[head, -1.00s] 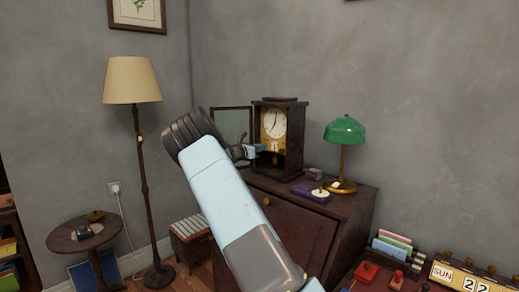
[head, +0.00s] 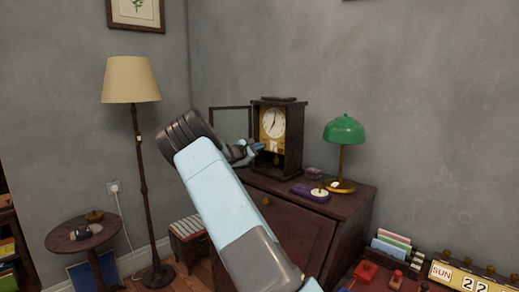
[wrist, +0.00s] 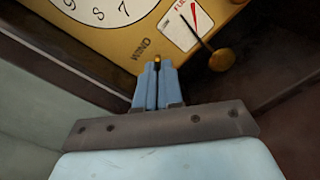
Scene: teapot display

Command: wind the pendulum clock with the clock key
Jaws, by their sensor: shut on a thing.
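The pendulum clock (head: 292,146) stands on the dark cabinet, its glass door (head: 231,123) swung open to the left. The wrist view shows its gold face plate (wrist: 120,50) with the word WIND, a small white gauge (wrist: 178,30) with red markings, and the round pendulum bob (wrist: 222,60). My gripper (head: 259,147) is at the clock's open front; in the wrist view its blue fingers (wrist: 157,78) are shut on the clock key (wrist: 157,61). Only a small brass bit of the key shows between the fingertips, just below WIND. I cannot tell whether it sits in the winding hole.
A green desk lamp (head: 344,131) and a purple tray (head: 311,193) stand right of the clock on the cabinet (head: 290,222). A floor lamp (head: 132,80) and round side table (head: 75,235) are at left. A desk calendar (head: 460,276) is at lower right.

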